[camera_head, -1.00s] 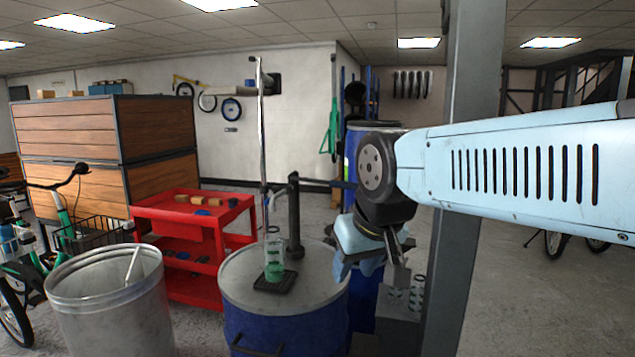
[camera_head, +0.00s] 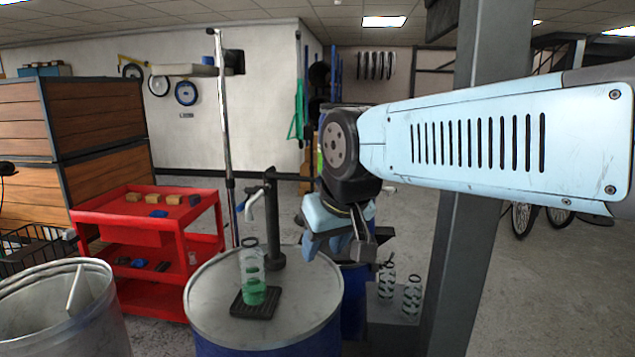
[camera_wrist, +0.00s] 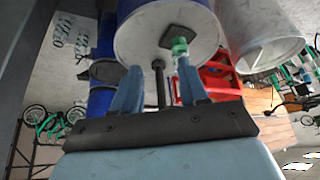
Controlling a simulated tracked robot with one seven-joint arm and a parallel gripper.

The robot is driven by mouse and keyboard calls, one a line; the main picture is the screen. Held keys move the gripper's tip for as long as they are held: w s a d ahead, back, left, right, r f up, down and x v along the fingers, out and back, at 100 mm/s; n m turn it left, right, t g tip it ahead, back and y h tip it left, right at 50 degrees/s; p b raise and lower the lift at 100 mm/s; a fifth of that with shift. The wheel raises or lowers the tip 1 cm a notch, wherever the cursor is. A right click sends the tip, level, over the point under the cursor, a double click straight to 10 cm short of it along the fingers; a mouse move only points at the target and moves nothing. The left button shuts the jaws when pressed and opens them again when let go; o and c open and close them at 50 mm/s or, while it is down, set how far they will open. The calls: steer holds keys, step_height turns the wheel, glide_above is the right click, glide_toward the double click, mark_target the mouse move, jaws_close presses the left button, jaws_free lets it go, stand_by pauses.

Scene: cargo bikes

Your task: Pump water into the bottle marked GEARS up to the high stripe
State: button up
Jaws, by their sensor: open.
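A clear bottle (camera_head: 252,275) with green in its lower part stands upright on a black square mat (camera_head: 256,303) on the blue drum's grey lid (camera_head: 205,300). No marking on it is legible. A dark pump post (camera_head: 271,215) with a pale spout (camera_head: 253,198) rises from the lid behind the bottle. A dark bar runs right from the post's top, partly behind my arm. My gripper (camera_head: 345,250) hangs right of the pump, apart from it. In the wrist view my gripper (camera_wrist: 160,88) is open and empty, with the post and bottle visible beyond the fingers.
Clear bottles (camera_head: 388,283) stand on a grey box (camera_head: 385,318) right of the drum, by a grey pillar (camera_head: 480,170). A red cart (camera_head: 150,235) and an open metal bin (camera_head: 60,310) stand left. Open floor lies right of the pillar.

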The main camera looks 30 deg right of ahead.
mark_target(310, 181)
steer(key=shift+o, duration=1)
steer(key=shift+w+d+f, duration=0.15)
steer(key=shift+d+f, duration=0.05)
steer(key=shift+d, duration=0.1)
steer(key=w+d+f+g+h, duration=0.2)
steer(key=w+d+g+h, duration=0.2)
steer(key=w+d+h, duration=0.55)
steer(key=w+n+t+h, duration=0.55)
steer(key=w+t, duration=0.25)
steer(key=w, duration=1)
steer(key=x, duration=1.3)
steer(key=shift+w+d, duration=0.25)
steer(key=shift+w, duration=0.05)
steer(key=shift+n, duration=0.25)
steer(key=shift+c, duration=0.2)
